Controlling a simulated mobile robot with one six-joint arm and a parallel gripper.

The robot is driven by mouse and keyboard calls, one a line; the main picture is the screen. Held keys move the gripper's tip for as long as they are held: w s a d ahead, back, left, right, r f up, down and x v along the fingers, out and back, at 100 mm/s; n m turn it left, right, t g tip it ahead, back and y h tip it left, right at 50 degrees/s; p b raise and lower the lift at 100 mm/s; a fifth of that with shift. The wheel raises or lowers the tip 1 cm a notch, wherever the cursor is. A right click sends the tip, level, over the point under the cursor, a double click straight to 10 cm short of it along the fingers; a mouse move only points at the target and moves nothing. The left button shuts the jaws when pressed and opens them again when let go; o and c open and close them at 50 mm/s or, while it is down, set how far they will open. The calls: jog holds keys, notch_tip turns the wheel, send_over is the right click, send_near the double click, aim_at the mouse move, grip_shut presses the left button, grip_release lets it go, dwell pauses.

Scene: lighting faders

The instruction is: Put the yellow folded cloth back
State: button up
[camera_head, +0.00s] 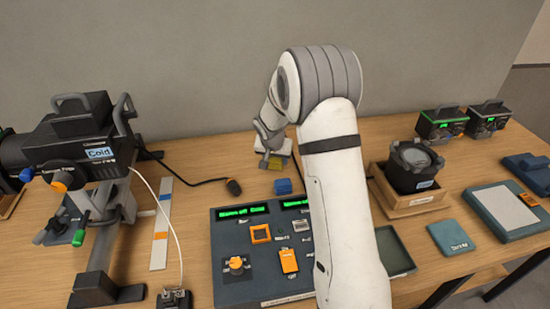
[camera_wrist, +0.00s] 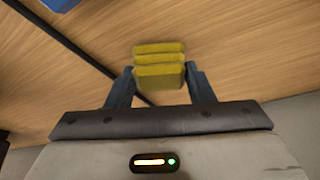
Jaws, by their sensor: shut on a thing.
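The yellow folded cloth (camera_wrist: 160,66) shows in the wrist view as a small stack of layers between the two dark fingers of my gripper (camera_wrist: 160,88). The gripper is shut on it. In the head view, the cloth (camera_head: 271,163) is a small yellow patch under my gripper (camera_head: 270,155), over the back part of the table behind the control panel. My wrist hides part of it. I cannot tell whether the cloth touches the table.
A blue block (camera_head: 283,187) lies just in front of the cloth. The control panel (camera_head: 232,266) has faders and green displays. A black cable (camera_head: 185,182) runs behind. The lamp (camera_head: 85,145) stands left; a wooden tray (camera_head: 400,207) and a teal pad (camera_head: 450,237) lie right.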

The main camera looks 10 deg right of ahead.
jog(key=shift+f, duration=0.15)
jog(key=o, duration=1.1)
